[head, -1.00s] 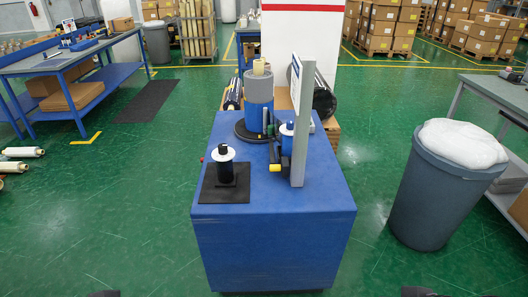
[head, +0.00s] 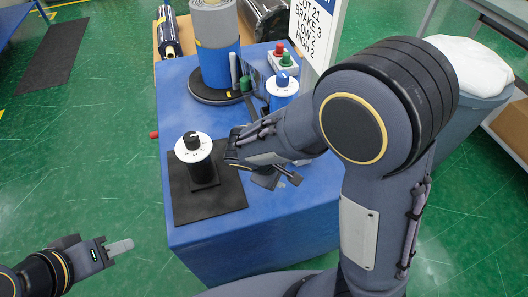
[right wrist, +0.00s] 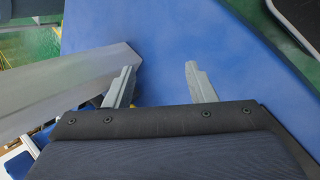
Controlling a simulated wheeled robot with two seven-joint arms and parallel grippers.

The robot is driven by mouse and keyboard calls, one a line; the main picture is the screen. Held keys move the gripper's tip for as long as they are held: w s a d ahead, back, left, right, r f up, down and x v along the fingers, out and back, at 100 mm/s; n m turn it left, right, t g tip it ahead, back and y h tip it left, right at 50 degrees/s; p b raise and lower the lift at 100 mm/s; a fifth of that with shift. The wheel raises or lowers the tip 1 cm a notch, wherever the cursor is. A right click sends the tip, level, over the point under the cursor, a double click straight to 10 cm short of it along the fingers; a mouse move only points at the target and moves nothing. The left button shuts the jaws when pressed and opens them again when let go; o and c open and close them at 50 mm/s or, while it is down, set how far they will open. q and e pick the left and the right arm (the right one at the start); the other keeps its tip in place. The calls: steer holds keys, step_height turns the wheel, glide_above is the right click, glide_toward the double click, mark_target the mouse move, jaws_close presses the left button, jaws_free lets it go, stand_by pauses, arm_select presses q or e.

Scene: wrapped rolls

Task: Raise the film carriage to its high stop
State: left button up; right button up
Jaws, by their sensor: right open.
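In the head view a grey-topped blue wrapped roll (head: 219,62) stands on a dark round turntable (head: 216,93). Beside it is a dark upright with a green part (head: 245,84). A blue cylinder with a white disc (head: 283,86) stands to its right; I cannot tell which part is the film carriage. My right gripper hangs over the blue top, between a black-knobbed spool (head: 194,151) and that cylinder. In the right wrist view its fingers (right wrist: 158,68) are apart and empty. My left gripper (head: 121,247) is at the lower left, clear of the machine; its finger gap is hidden.
A white signboard (head: 318,30) with printed lines stands behind my right arm. A red and green button box (head: 282,57) is near it. A black mat (head: 210,203) lies under the spool. A grey bin (head: 455,130) stands at right.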

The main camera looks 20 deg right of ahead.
steer(key=w+a+n+t+h, duration=0.1)
steer(key=w+a+t, duration=0.1)
steer(key=w+a+n+t+h+b, duration=0.1)
steer(key=w+a+n+t, duration=0.1)
steer(key=w+a+n+t+h, duration=0.1)
steer(key=w+a+t, duration=0.1)
steer(key=shift+w+a+f+n+h+b, duration=0.15)
steer(key=shift+a+f+n+h+b, duration=0.1)
steer(key=shift+f+n+h+b, duration=0.15)
steer(key=shift+w+a+r, duration=0.1)
steer(key=shift+w+a, duration=0.15)
steer(key=shift+w+n+t, duration=0.25)
steer(key=shift+n+t, duration=0.05)
steer(key=shift+t, duration=0.1)
steer(key=x, duration=0.7)
steer(key=shift+d+b, duration=0.2)
steer(key=shift+b, duration=0.15)
